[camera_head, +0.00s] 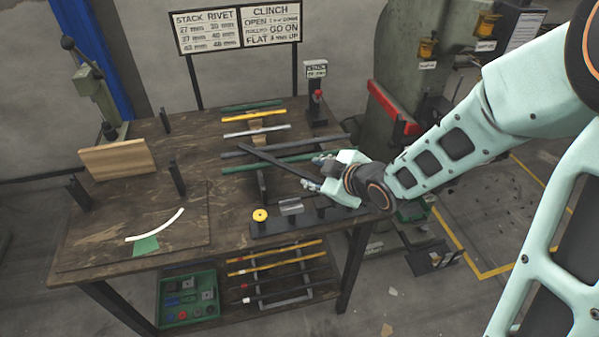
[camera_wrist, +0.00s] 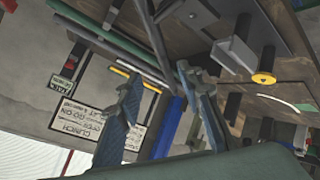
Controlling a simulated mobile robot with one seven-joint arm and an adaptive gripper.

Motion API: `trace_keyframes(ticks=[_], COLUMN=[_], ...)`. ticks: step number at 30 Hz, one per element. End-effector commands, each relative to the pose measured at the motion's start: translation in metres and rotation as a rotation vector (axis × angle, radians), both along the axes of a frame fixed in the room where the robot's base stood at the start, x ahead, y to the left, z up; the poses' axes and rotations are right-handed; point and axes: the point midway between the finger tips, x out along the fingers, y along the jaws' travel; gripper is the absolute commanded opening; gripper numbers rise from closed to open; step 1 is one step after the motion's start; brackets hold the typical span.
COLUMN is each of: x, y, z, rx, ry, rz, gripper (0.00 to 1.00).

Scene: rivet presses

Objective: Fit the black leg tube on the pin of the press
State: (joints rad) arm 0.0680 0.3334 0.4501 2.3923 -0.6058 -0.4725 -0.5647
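A long black tube (camera_head: 272,161) slants across the rack of tubes in the head view, its far end over the dark grey tube and its near end at my gripper (camera_head: 313,174). A dark bar that may be this tube (camera_wrist: 155,40) runs down toward the gap between my fingers in the wrist view. My gripper (camera_wrist: 158,78) has its two fingers well apart; I see nothing clamped between them. I cannot tell whether a finger touches the tube. A green press with a lever (camera_head: 95,88) stands at the table's back left; I cannot make out its pin.
Green, yellow, white and dark grey tubes (camera_head: 243,153) lie across the wooden table (camera_head: 215,180). A wooden block (camera_head: 117,160) and upright posts stand at left. A yellow knob (camera_head: 260,215) is at the front edge. A large green machine (camera_head: 415,60) stands behind my arm.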

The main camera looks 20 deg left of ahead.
Motion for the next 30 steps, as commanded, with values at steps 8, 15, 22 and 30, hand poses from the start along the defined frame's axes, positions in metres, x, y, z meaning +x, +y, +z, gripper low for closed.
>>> trace_keyframes(ticks=[8, 15, 22, 30], x=[0.012, 0.024, 0.036, 0.037], y=[0.013, 0.029, 0.040, 0.041], z=[-0.016, -0.038, -0.049, -0.049], rx=[-0.002, -0.001, -0.002, -0.003], ry=[0.001, 0.002, 0.000, -0.001], rz=[0.000, 0.001, 0.000, -0.002], gripper=[0.34, 0.34, 0.34, 0.33])
